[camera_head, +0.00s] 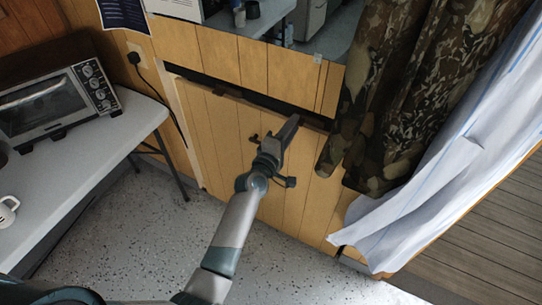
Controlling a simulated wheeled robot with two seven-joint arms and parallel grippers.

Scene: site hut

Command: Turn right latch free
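A light wooden panel (222,135) sits low in the plank wall, with a dark gap along its top edge. My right gripper is not in view.
A camouflage curtain (392,85) hangs just right of my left gripper, with a white cloth (440,180) beyond it. A white table (95,150) at left bears a toaster oven (50,103) and a white mug (7,211). The speckled floor (135,235) below is clear.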

